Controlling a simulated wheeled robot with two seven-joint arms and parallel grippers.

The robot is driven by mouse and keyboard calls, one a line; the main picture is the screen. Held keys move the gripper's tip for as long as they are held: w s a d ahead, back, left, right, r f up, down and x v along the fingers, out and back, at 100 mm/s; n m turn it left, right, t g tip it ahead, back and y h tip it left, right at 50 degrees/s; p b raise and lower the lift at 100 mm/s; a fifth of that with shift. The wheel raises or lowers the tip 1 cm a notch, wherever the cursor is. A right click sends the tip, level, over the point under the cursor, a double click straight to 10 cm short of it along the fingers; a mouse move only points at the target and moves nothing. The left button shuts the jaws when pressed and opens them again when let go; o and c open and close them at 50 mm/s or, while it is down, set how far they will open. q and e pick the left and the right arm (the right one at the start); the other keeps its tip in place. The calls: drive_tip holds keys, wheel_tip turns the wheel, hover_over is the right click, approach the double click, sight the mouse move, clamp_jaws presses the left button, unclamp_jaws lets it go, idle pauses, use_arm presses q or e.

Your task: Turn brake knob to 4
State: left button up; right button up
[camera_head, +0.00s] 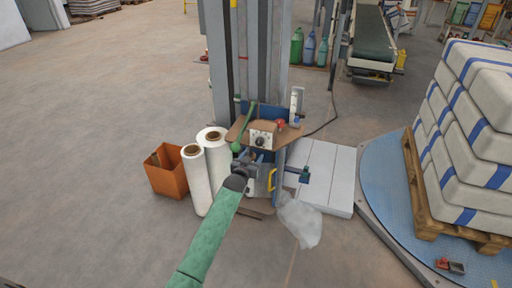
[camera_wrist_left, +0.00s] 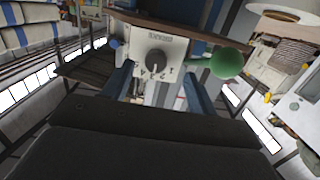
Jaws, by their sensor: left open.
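The brake knob (camera_head: 260,141) is a small dark knob on a white panel (camera_head: 266,130) at the front of the machine column. In the left wrist view the dark knob (camera_wrist_left: 155,61) is near the top middle, on the white panel (camera_wrist_left: 174,49), with small marks around it. Which number it points to is too small to tell. My left gripper (camera_head: 256,160) is open just below the panel in the head view. In the left wrist view its two blue-grey fingers (camera_wrist_left: 157,82) are spread, with the knob showing between and beyond them. I see no clear contact. My right gripper is not in view.
A green ball-ended lever (camera_head: 237,146) sits close beside the panel; its ball (camera_wrist_left: 227,63) is right of the knob in the wrist view. White film rolls (camera_head: 194,180) and an orange bin (camera_head: 167,177) stand left. Stacked sacks (camera_head: 470,130) stand on a pallet at right.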

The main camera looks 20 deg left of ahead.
sight(259, 143)
use_arm(q)
drive_tip(key=shift+t, duration=0.5)
drive_tip(key=shift+w+d+r, duration=0.1)
drive_tip(key=shift+w+r, duration=0.15)
drive_tip(key=shift+w, duration=1.05)
drive_tip(key=shift+w+d+r, duration=0.1)
drive_tip(key=shift+w+r, duration=0.2)
drive_tip(key=shift+w, duration=1.05)
drive_tip(key=shift+w+d+r, duration=0.1)
drive_tip(key=shift+w+r, duration=0.15)
drive_tip(key=shift+w, duration=1.05)
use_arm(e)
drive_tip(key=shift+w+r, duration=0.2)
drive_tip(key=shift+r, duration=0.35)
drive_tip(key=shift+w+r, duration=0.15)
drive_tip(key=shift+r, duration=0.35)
use_arm(q)
drive_tip(key=c, duration=1)
